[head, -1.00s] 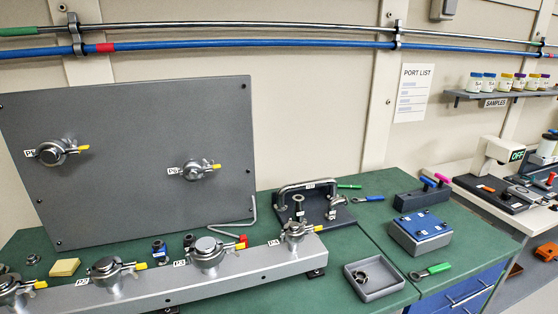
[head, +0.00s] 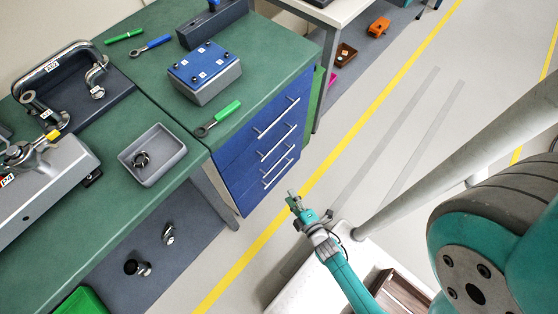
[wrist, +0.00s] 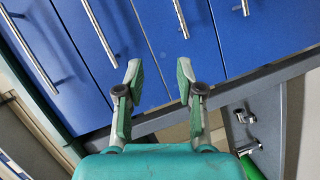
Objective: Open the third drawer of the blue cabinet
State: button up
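The blue cabinet (head: 238,165) stands under the right end of the green bench in the head view. Its stacked drawers look shut, each with a silver bar handle. The third handle down (head: 277,160) shows on its front. In the wrist view the drawer fronts are turned sideways, and what looks like the third handle (wrist: 181,18) ends just beyond the right fingertip. My gripper (wrist: 158,72) is open and empty, its fingers apart and touching no handle that I can see. In the head view my gripper (head: 292,196) is in front of the cabinet's lower part.
On the bench are a grey tray (head: 173,174), a blue-topped box (head: 205,72) and a green-handled tool (head: 217,118). Metal fittings (head: 168,235) and a green bin (head: 82,302) lie below the bench. Open floor with a yellow line (head: 330,165) runs right of the cabinet.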

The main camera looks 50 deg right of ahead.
aim_at(279, 161)
jog(key=w+d+f+n, duration=0.1)
jog(key=w+d+f, duration=0.1)
jog(key=w, duration=0.3)
jog(key=w+d+f+n, duration=0.1)
jog(key=w+d+f, duration=0.2)
jog(key=w+d, duration=0.2)
jog(key=w+d+f+n+h, duration=0.1)
jog(key=w+d+f, duration=0.1)
jog(key=w, duration=0.4)
jog(key=shift+d+f, duration=0.2)
jog(key=shift+d, duration=0.65)
grip_shut()
